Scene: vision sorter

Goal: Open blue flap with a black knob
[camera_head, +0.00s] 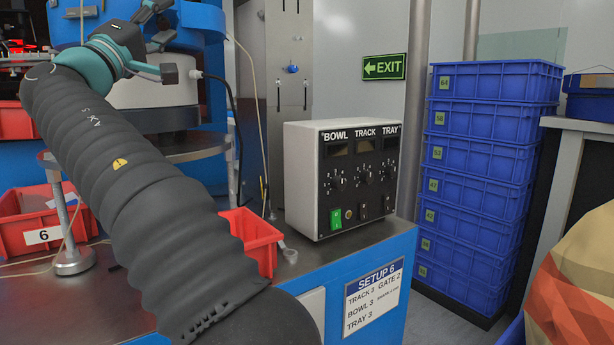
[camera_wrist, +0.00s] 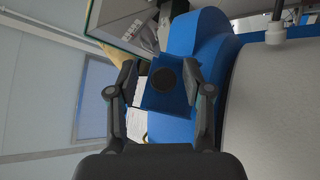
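In the wrist view, the blue flap (camera_wrist: 165,104) lies ahead of my gripper, with a round black knob (camera_wrist: 164,78) on it. My gripper (camera_wrist: 162,92) is open, with one finger on each side of the knob in the picture. The fingers look clear of the knob, but the depth between them is hard to judge. In the head view, my gripper (camera_head: 164,40) is at the upper left, in front of the blue machine housing (camera_head: 205,22). The flap and knob cannot be made out clearly there.
A white control box (camera_head: 299,185) stands on the metal worktop right of my arm. Red bins (camera_head: 252,226) sit near the arm. Stacked blue crates (camera_head: 487,138) stand further right. In the wrist view, a large pale curved surface (camera_wrist: 275,105) fills the right.

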